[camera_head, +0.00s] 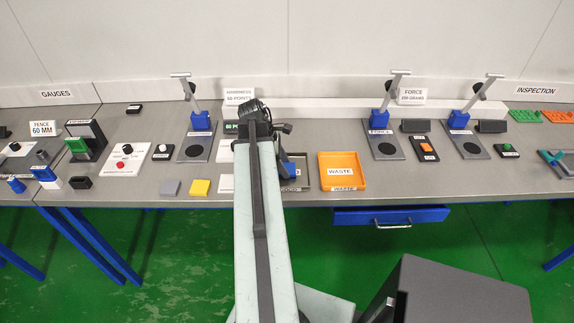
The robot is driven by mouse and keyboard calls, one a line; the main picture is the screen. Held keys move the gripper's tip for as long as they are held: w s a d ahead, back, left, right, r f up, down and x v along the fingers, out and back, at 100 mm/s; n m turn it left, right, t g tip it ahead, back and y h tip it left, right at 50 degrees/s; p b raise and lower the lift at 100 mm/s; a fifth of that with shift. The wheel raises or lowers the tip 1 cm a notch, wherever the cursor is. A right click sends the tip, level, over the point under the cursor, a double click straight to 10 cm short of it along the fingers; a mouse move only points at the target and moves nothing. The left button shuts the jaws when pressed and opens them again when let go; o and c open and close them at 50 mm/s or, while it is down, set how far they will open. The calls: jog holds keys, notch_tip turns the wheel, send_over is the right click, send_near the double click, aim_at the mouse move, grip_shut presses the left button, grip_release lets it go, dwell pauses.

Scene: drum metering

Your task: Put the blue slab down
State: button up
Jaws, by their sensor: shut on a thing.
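My arm reaches up the middle of the picture to the bench, and its dark wrist and my gripper (280,130) show at its far end. The fingertips are mostly hidden behind the arm. A blue piece (287,165), which looks like the blue slab, shows just right of the arm below the wrist. It looks tilted and partly covered by the arm. My gripper is shut on it. Its underside is hidden, so I cannot tell whether it touches the bench or the grey tray (303,184) beside it.
An orange WASTE tray (363,181) stands right of the grey tray. Stands (196,145) (384,144) (465,143) rise behind. Bare bench (405,180) lies right of the orange tray.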

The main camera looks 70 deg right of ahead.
jog(key=shift+f, duration=0.3)
jog(key=o, duration=1.5)
jog(key=shift+r, duration=0.1)
jog(key=shift+w+r+p, duration=0.1)
jog(key=shift+r+p, duration=0.45)
jog(key=shift+p, duration=0.1)
jog(key=p+v, duration=1)
jog(key=v, duration=0.1)
jog(key=shift+w+a+r, duration=0.1)
jog(key=shift+w, duration=0.1)
